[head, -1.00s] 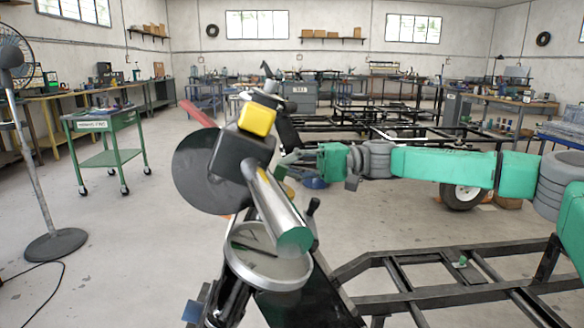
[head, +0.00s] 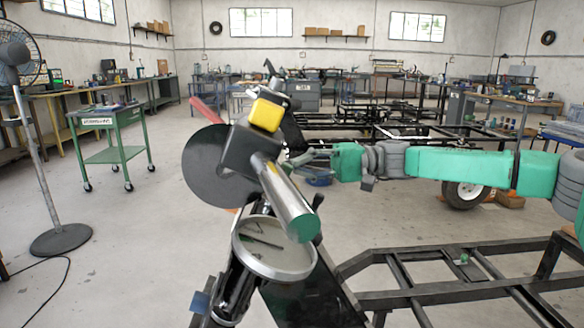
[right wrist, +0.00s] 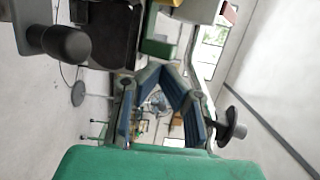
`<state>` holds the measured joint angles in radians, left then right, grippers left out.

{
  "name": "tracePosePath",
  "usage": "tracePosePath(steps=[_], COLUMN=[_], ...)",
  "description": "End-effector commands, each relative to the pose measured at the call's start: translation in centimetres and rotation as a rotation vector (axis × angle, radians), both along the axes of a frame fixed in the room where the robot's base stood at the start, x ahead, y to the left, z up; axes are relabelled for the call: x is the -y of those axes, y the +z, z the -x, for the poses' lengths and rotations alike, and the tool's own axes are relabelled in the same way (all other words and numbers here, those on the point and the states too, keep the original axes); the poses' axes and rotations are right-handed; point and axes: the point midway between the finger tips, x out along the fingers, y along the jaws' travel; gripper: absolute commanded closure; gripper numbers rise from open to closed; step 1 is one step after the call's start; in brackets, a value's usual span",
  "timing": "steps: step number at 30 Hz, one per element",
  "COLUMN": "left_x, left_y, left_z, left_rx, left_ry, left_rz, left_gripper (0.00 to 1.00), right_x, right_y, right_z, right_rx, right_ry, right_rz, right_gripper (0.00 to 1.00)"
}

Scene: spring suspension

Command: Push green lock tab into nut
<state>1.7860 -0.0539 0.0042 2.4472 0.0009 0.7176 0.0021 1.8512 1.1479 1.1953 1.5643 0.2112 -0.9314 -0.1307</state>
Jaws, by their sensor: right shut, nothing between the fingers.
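The suspension assembly stands upright in the head view, with a dark block topped by a yellow piece (head: 266,114), a silver cylinder (head: 284,198) and a round metal dish (head: 280,250). The cylinder's lower end (head: 302,229) is green. In the right wrist view a green piece (right wrist: 160,48) sits just beyond the fingertips; I cannot tell if it is the lock tab. The nut is not clearly made out. My right gripper (head: 303,158) reaches in from the right, partly hidden behind the assembly. Its fingers (right wrist: 158,75) are shut and empty. My left gripper is out of view.
A dark disc (head: 207,168) sits on the assembly's left side. A black metal frame (head: 400,298) lies at the lower right. A green cart (head: 112,150) and a stand fan (head: 58,239) stand left. Open floor lies between them and the assembly.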

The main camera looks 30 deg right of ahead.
Motion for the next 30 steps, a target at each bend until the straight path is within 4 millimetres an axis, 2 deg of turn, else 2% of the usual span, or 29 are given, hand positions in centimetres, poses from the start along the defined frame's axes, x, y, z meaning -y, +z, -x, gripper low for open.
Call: tracePosePath(steps=[6, 12, 18, 30], left_x=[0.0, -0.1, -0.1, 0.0], left_y=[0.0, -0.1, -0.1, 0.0], left_z=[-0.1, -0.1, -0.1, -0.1], left_rx=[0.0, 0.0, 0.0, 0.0], left_ry=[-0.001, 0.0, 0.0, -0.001], left_rz=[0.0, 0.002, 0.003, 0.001], left_gripper=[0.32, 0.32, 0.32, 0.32], right_x=[4.9, 8.0, 9.4, 9.7], right_y=[-0.1, -0.1, -0.1, -0.3], right_z=[0.9, 1.8, 2.1, 2.2], right_rx=[-0.001, -0.002, -0.003, -0.003], right_ry=[-0.009, -0.008, -0.007, -0.006], right_rz=[0.0, 0.003, 0.004, 0.001], right_gripper=[1.0, 1.0, 1.0, 1.0])
